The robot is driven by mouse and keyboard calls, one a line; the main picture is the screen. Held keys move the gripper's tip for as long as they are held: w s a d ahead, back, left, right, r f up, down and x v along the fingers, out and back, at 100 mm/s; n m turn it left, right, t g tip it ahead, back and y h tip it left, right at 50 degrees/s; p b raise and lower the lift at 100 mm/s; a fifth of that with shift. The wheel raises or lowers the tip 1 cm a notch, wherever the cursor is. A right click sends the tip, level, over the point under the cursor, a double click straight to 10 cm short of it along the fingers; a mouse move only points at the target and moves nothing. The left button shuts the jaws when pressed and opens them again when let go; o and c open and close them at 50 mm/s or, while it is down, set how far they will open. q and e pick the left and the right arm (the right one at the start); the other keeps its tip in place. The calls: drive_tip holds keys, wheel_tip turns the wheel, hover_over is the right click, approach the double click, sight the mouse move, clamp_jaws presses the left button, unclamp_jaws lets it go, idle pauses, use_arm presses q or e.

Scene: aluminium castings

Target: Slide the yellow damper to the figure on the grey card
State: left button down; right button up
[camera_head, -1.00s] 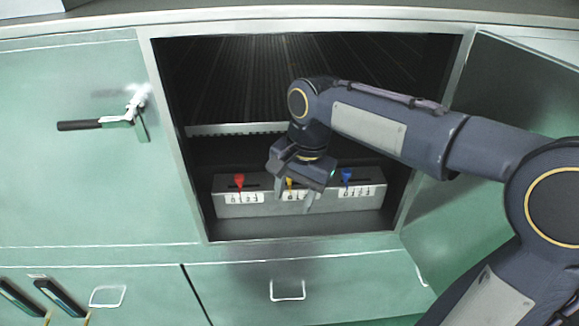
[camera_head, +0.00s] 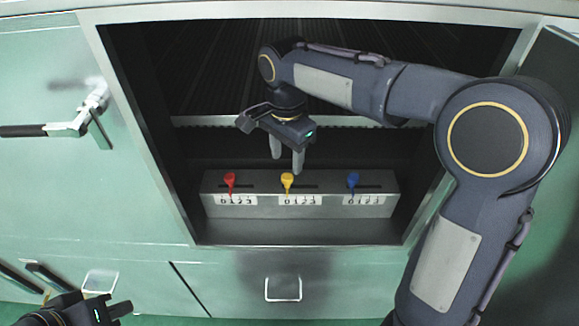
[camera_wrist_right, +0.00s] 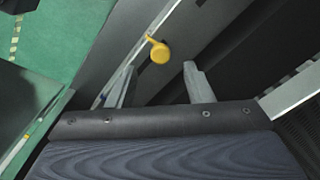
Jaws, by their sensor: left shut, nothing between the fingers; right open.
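The yellow damper (camera_head: 287,181) is the middle knob on a grey slotted box inside the open cabinet. It stands at the left end of its slot, near the 0 of its white number strip (camera_head: 300,200). My right gripper (camera_head: 287,163) is open just above and behind it, fingers pointing down. In the right wrist view the yellow knob (camera_wrist_right: 160,52) shows beyond the two open fingers (camera_wrist_right: 160,70), not held. My left gripper (camera_head: 118,309) is shut and empty at the bottom left. I cannot make out a grey card.
A red damper (camera_head: 230,180) and a blue damper (camera_head: 352,180) stand either side on the same box (camera_head: 265,211). The cabinet frame (camera_head: 140,150) and open door (camera_head: 545,160) bound the opening. A handle (camera_head: 70,128) sticks out at left.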

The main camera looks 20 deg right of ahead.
sight(287, 176)
drive_tip(key=shift+w+f, duration=0.1)
drive_tip(key=shift+f, duration=2.65)
